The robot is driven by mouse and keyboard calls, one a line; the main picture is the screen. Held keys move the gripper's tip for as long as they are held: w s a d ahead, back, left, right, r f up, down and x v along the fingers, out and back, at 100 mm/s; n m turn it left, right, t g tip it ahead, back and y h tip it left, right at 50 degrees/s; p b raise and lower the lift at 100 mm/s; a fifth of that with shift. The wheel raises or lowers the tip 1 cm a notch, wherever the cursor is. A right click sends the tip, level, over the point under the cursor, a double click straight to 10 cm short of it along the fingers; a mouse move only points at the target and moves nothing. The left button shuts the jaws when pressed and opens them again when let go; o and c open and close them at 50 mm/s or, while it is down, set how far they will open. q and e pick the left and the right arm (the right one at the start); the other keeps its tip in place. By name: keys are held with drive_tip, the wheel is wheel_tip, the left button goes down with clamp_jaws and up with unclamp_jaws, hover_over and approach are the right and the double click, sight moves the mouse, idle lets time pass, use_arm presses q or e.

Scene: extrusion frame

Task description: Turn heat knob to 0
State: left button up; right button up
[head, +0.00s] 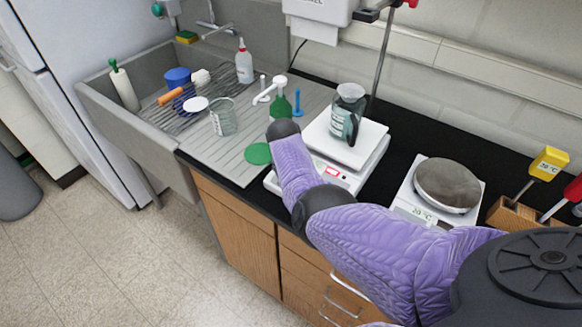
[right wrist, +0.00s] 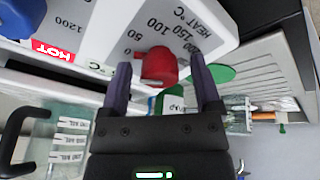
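The red heat knob (right wrist: 160,66) sits on the white front panel (right wrist: 205,22) of the hotplate, beside printed marks 50, 100, 150 and "HEAT °C". A pale mark shows on its side near the 50, but I cannot tell its exact setting. My right gripper (right wrist: 162,84) is open, with one finger on each side of the knob and gaps visible between. In the head view my right arm hides the knob and the gripper. The white hotplate (head: 368,172) with a red display shows beyond my arm there. My left gripper is not in view.
A blue knob (right wrist: 20,16) and a red HOT label (right wrist: 52,49) are on the same panel. A second heater (head: 447,186) stands to the right. A sink with a drying rack (head: 178,108) is at left.

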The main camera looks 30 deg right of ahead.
drive_tip(key=p+v, duration=0.5)
drive_tip(key=v, duration=0.5)
drive_tip(key=shift+p, duration=0.3)
drive_tip(key=shift+f, duration=0.1)
